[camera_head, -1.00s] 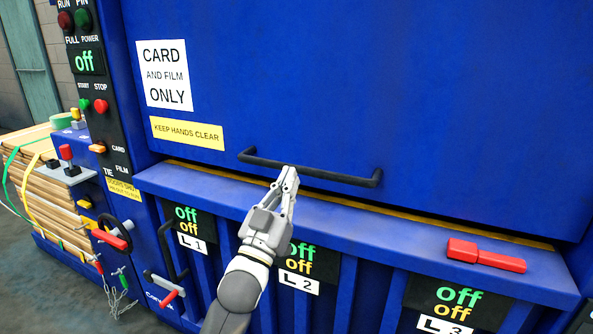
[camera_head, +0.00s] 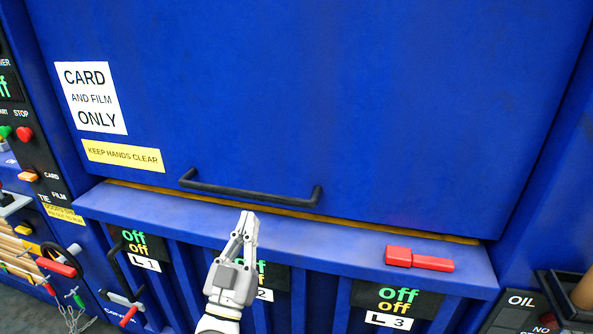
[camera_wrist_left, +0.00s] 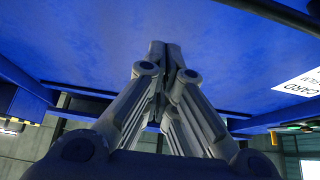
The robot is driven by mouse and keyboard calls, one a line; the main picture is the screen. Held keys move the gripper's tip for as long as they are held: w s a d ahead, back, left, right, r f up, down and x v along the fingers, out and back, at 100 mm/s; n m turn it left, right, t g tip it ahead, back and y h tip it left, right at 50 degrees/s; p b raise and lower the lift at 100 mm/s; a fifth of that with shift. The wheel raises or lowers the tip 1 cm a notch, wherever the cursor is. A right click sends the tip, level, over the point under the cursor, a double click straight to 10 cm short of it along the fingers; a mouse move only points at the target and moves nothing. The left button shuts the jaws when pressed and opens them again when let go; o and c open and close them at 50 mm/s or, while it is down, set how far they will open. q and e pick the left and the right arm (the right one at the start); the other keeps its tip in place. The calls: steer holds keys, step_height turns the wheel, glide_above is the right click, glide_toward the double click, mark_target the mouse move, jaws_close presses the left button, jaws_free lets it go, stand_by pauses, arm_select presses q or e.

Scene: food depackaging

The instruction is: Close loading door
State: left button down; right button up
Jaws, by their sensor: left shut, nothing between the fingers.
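The blue loading door (camera_head: 330,90) fills the upper middle of the head view. Its lower edge lies just above a blue ledge (camera_head: 300,235), with a thin yellow strip showing between them. A black bar handle (camera_head: 250,193) is fixed near the door's lower edge. My left gripper (camera_head: 248,216) is shut and empty, with its tips just below the handle, in front of the ledge; I see no grip on the handle. In the left wrist view the closed fingers (camera_wrist_left: 165,48) point at a blue surface, and a dark bar (camera_wrist_left: 285,14) shows at top right. My right gripper is not in view.
A red tool-like object (camera_head: 420,259) lies on the ledge at the right. Below are panels reading "off", labelled L1 to L3. At the left are a control panel with a red stop button (camera_head: 25,133), and a red-handled lever (camera_head: 57,267). An oil box (camera_head: 515,315) is at lower right.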

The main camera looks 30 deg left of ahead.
arm_select(q)
step_height(320, 180, up, 5)
steer(key=p, duration=0.4)
glide_above(265, 197)
steer(key=s+d, duration=0.2)
steer(key=s, duration=0.1)
steer(key=shift+w+a+f+p, duration=0.15)
steer(key=shift+w+f+p, duration=0.1)
steer(key=shift+f, duration=0.7)
steer(key=shift+w+a+f+p, duration=0.15)
steer(key=shift+w+f, duration=0.1)
steer(key=shift+f, duration=0.7)
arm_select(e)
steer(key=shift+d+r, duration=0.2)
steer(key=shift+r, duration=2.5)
arm_select(q)
steer(key=shift+f, duration=0.1)
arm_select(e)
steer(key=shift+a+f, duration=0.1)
arm_select(q)
step_height(265, 197, down, 6)
steer(key=b, duration=0.5)
steer(key=shift+s+f, duration=0.15)
steer(key=shift+s, duration=0.05)
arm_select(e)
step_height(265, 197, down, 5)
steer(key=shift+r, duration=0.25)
